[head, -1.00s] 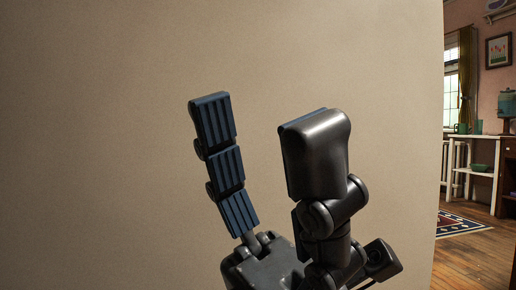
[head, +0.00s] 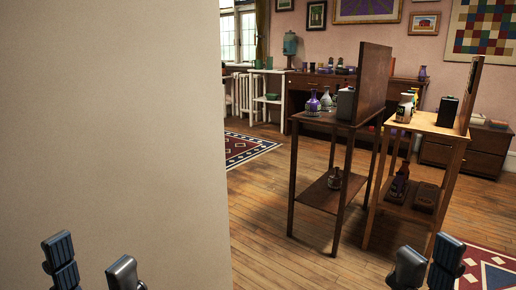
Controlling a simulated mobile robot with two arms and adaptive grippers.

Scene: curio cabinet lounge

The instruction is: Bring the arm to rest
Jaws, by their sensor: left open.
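My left gripper (head: 91,254) is at the bottom left of the head view, in front of a plain beige wall. Its two fingers stand apart with nothing between them, so it is open and empty. My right gripper (head: 429,252) is at the bottom right, over the wooden floor. Its two fingertips show close together and I see nothing held. The lower parts of both grippers and both arms are cut off by the bottom edge.
The beige wall (head: 110,120) fills the left. A dark side table (head: 335,125) with bottles and a lighter table (head: 440,128) stand at the right, each with an upright panel. Wooden floor (head: 290,250) is clear in front. A patterned rug (head: 490,268) lies bottom right.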

